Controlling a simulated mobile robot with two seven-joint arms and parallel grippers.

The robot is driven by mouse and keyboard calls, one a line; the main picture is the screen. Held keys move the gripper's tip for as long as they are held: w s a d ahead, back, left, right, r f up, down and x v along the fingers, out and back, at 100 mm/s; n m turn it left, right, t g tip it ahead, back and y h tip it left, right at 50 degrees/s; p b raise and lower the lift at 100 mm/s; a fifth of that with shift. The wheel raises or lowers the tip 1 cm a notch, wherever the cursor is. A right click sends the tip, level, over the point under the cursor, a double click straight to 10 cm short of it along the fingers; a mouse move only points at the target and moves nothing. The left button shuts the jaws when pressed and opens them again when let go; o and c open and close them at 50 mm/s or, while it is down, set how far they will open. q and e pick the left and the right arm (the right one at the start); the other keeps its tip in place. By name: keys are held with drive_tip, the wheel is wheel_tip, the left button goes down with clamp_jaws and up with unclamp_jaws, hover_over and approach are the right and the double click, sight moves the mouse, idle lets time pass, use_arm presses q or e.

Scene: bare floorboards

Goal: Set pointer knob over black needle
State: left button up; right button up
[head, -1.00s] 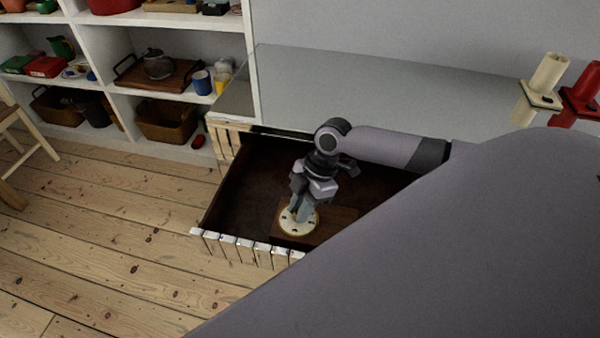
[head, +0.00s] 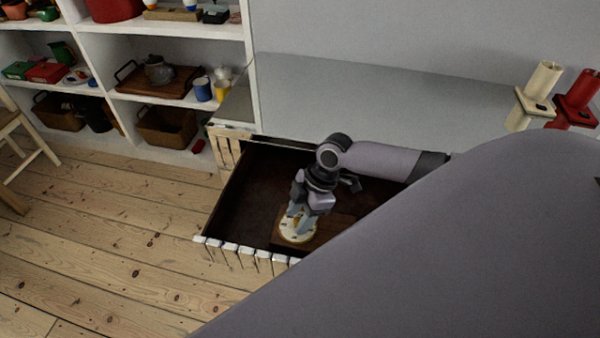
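A round cream dial (head: 286,230) sits on a brown wooden block (head: 338,226) inside an open dark drawer, near the drawer's front. My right gripper (head: 299,217) points down at the dial, with its fingertips at or just above the dial face. The fingers look parted, with a strip of cream face showing between them. The pointer knob and the black needle cannot be made out; the fingers cover much of the dial. I cannot tell whether the fingers touch anything. My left gripper is not in view.
The drawer's pale slatted front (head: 247,256) and dark floor (head: 258,190) surround the block. A grey top (head: 380,95) lies behind, with cream (head: 541,82) and red (head: 580,92) posts at right. White shelves (head: 180,30) stand left. My own grey body hides the lower right.

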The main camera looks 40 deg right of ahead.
drive_tip(key=v, duration=0.7)
idle(0.3)
drive_tip(key=shift+s, duration=0.1)
idle(0.4)
